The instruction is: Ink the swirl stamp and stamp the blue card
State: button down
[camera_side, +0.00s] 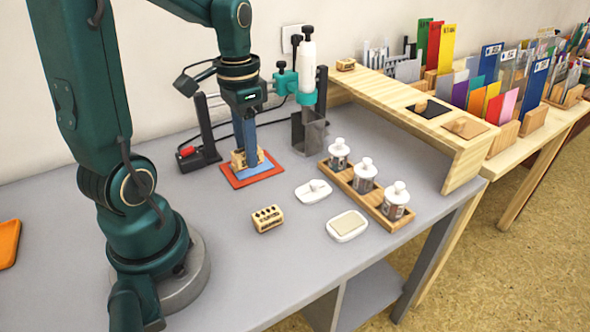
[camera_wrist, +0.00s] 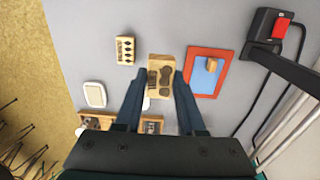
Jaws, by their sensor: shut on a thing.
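My gripper (camera_side: 247,158) is shut on a wooden stamp, low over the red tray. In the wrist view its two blue fingers (camera_wrist: 159,76) flank the held stamp (camera_wrist: 160,68), a pale block with dark marks on top. I cannot tell from its top whether it bears the swirl. The stamp's underside is hidden, and contact with the card cannot be told.
A tan-topped white pad (camera_side: 347,226) and a white lidded case (camera_side: 313,191) lie right of the tray. A wooden block with several dark marks (camera_side: 267,219) stands in front. Several bottles (camera_side: 364,175) fill a wooden rack.

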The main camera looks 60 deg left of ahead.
jog(key=c, duration=1.2)
grip_release()
jog(key=shift+c, duration=0.2)
jog(key=c, duration=0.3)
jog(key=shift+w+r, duration=0.1)
jog(key=shift+r, duration=0.05)
jog(key=w+d+m, duration=0.7)
jog(key=w+d, duration=0.3)
jog(key=w, duration=0.2)
jog(key=shift+s+d+f+m, duration=0.1)
jog(key=shift+d+f+m, duration=0.25)
jog(key=shift+d+f, duration=0.75)
jog(key=shift+w+d+f+m, duration=0.1)
jog(key=shift+d+f+m, duration=0.35)
jog(key=shift+f, duration=1.1)
jog(key=shift+s+d+f+m, duration=0.1)
jog(key=shift+d+f+m, duration=0.1)
jog(key=shift+d+f, duration=0.95)
